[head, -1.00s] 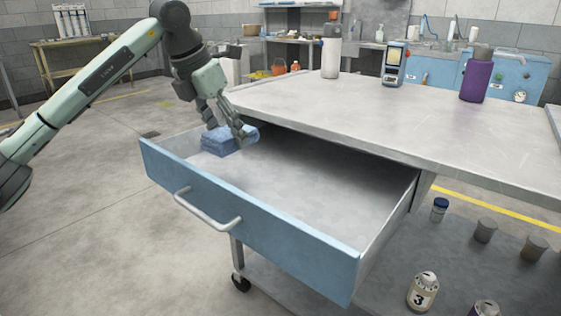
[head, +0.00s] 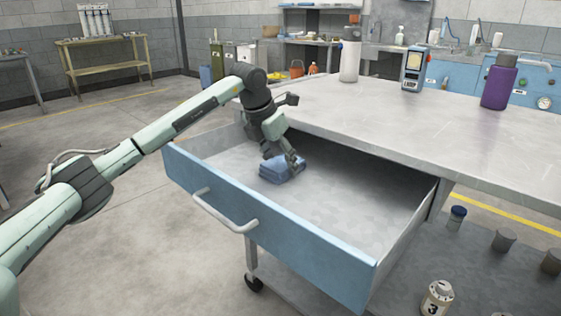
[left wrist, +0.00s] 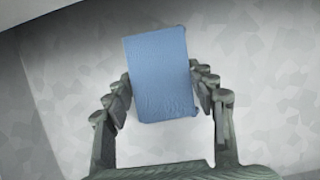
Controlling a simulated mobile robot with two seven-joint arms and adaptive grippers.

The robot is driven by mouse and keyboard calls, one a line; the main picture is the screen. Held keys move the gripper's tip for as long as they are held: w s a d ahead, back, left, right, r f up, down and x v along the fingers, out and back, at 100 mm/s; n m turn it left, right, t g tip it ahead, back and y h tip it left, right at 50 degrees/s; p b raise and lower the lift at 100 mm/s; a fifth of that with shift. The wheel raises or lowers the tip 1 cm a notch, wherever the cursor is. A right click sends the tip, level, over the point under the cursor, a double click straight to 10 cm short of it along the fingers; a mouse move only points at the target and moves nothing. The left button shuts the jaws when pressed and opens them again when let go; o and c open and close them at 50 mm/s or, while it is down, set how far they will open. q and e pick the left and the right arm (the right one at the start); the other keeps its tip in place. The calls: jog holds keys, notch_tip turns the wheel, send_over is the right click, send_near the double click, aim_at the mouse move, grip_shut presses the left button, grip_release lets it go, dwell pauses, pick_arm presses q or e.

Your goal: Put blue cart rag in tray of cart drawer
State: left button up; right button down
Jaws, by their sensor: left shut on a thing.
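The folded blue rag (head: 281,169) is inside the open cart drawer (head: 265,230), towards the drawer's left back part. My left gripper (head: 288,158) reaches down into the drawer and is shut on the rag. In the left wrist view the rag (left wrist: 158,72) sits between the two fingers of the gripper (left wrist: 161,92), with a finger against each side. The pale grey drawer floor (left wrist: 260,80) lies below it. I cannot tell whether the rag touches the floor. My right gripper is not in view.
The cart top (head: 420,140) overhangs the back of the drawer. On it stand a white bottle (head: 349,58), a handheld meter (head: 414,68) and a purple bottle (head: 498,86). The drawer's front and right floor is clear. Several small containers stand on the lower shelf.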

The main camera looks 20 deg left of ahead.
pick_arm(q)
jog(key=shift+r, duration=0.1)
jog(key=o, duration=1.1)
jog(key=shift+o, duration=0.2)
jog(key=v, duration=1.2)
jog(key=shift+w, duration=0.1)
